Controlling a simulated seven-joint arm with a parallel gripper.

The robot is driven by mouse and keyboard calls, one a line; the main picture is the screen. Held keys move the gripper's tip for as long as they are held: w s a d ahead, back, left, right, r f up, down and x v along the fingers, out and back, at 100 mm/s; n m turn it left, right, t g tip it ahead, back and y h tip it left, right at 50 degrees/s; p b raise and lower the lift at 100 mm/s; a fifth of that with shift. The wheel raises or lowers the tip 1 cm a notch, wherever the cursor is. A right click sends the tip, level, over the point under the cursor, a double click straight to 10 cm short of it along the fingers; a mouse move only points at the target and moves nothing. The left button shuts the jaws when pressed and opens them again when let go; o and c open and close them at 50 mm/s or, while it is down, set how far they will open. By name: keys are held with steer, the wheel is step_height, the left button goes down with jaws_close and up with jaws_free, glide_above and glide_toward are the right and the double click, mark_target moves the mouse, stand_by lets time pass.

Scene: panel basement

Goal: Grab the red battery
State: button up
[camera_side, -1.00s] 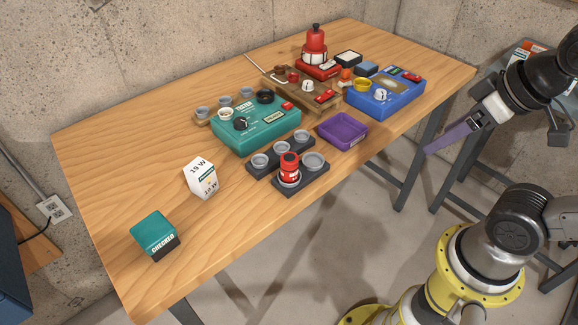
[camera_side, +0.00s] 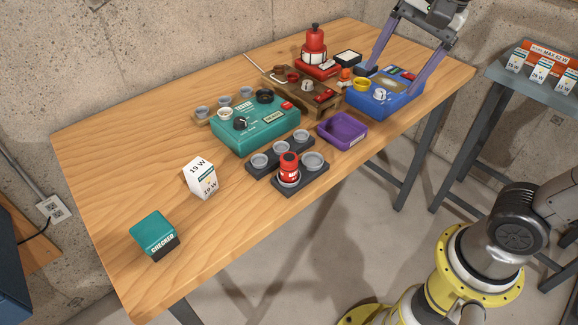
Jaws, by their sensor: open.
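The red battery (camera_side: 289,169), a small red cylinder with a lighter label, stands upright in a round cup of a dark holder (camera_side: 315,182) near the table's front edge. An empty grey cup sits to its right in the same holder. My gripper (camera_side: 393,79) is open, with its two long purple fingers pointing down over the blue box (camera_side: 384,100) at the back right. It is well behind and to the right of the battery. Nothing shows between the fingers.
A purple tray (camera_side: 342,130), a teal box (camera_side: 255,125) and another dark cup holder (camera_side: 265,168) surround the battery. A red lantern-like device (camera_side: 315,48) stands behind.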

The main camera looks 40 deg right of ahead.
steer(key=w+a+m+g, duration=0.1)
steer(key=w+a+m, duration=0.1)
steer(key=w+a, duration=0.3)
steer(key=g, duration=0.3)
glide_above(289, 157)
step_height(289, 157, down, 16)
steer(key=shift+a+r, duration=0.1)
steer(key=shift+r, duration=0.1)
steer(key=shift+f, duration=3.15)
jaws_close()
